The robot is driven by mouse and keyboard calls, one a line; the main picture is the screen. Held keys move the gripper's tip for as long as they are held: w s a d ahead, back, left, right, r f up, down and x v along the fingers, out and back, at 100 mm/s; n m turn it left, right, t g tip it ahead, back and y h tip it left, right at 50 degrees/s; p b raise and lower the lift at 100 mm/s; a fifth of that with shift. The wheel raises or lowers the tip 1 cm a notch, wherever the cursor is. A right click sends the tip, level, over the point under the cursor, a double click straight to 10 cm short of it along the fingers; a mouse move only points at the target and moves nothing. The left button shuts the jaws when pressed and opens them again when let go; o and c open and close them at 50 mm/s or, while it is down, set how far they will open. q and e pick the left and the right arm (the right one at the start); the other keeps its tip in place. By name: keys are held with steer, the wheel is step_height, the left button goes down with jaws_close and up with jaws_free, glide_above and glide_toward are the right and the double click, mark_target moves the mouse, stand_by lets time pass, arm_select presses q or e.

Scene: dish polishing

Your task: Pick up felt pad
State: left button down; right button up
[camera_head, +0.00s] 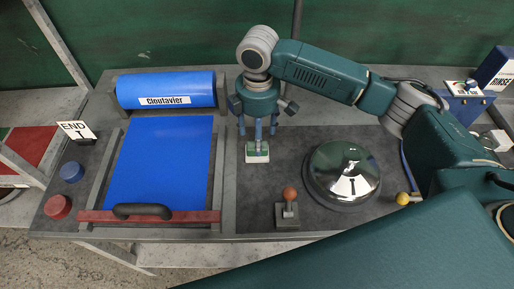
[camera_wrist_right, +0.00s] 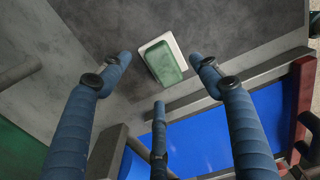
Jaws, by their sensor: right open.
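The felt pad (camera_head: 257,153) is a small block with a green face and a pale rim. It lies on the dark grey work surface, just right of the blue sheet's frame. It also shows in the right wrist view (camera_wrist_right: 161,61), lying beyond the fingers. My right gripper (camera_head: 258,132) points down above the pad, its fingers spread. In the right wrist view the open fingers (camera_wrist_right: 160,75) stand around the near side of the pad, with a gap on both sides. Nothing is between the fingers. My left gripper is not in view.
A shiny metal dome (camera_head: 343,172) sits right of the pad. A lever with an orange knob (camera_head: 289,194) stands in front. A blue roll (camera_head: 168,91) and blue sheet (camera_head: 165,165) lie left, with a red bar (camera_head: 150,216) across the front. A yellow ball (camera_head: 402,198) is at right.

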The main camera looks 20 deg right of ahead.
step_height(320, 180, down, 4)
steer(key=shift+w+r+p, duration=0.1)
steer(key=shift+r+p, duration=0.05)
steer(key=shift+p, duration=0.55)
steer(key=shift+f, duration=0.5)
steer(key=c, duration=0.4)
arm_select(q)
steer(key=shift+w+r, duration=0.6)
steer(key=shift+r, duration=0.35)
arm_select(e)
jaws_close()
